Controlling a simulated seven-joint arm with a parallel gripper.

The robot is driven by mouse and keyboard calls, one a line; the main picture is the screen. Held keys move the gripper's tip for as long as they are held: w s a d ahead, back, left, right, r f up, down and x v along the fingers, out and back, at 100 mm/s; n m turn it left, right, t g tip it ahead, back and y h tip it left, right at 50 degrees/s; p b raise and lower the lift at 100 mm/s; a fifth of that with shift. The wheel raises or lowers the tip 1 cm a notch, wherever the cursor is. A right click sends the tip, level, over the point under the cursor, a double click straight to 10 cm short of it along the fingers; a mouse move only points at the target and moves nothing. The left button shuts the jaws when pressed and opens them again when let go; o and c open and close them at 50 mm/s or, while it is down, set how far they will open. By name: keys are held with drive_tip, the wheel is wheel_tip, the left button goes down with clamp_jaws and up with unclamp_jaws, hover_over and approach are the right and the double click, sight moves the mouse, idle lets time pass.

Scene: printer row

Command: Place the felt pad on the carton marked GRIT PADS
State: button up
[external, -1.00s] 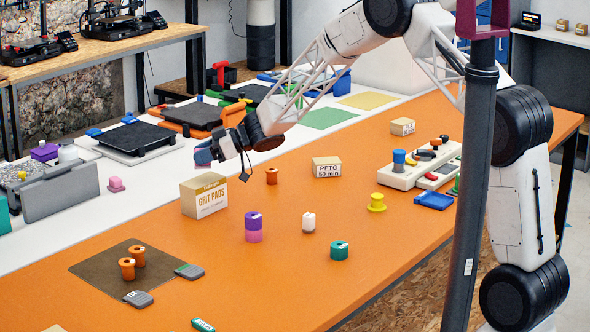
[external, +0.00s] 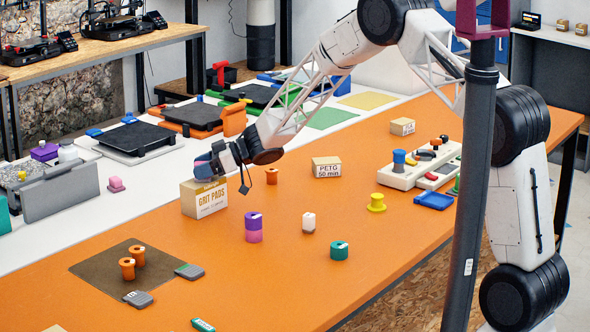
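The carton marked GRIT PADS (external: 205,198) stands upright on the orange bench top, left of centre. My gripper (external: 207,169) is tilted down just over the carton's top, near its back edge. A small blue-grey and pinkish piece (external: 203,166) shows at the gripper's end. I cannot tell whether it is the felt pad or part of the fingers. The fingertips are too small and overlapped to read, and I cannot tell if the piece touches the carton. No other felt pad can be made out with certainty.
An orange spool (external: 272,176) and a PETG box (external: 327,167) stand right of the carton. A purple stack (external: 254,227) is in front of it. A brown mat (external: 92,262) with two orange spools lies front left. Bare bench surrounds the carton's front.

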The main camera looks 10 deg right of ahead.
drive_tip(key=shift+o, duration=0.2)
drive_tip(key=shift+r, duration=0.15)
drive_tip(key=shift+d+r, duration=0.1)
drive_tip(key=shift+d, duration=0.05)
drive_tip(key=v, duration=1.1)
drive_tip(key=shift+d, duration=0.35)
drive_tip(key=shift+r, duration=0.1)
idle(0.4)
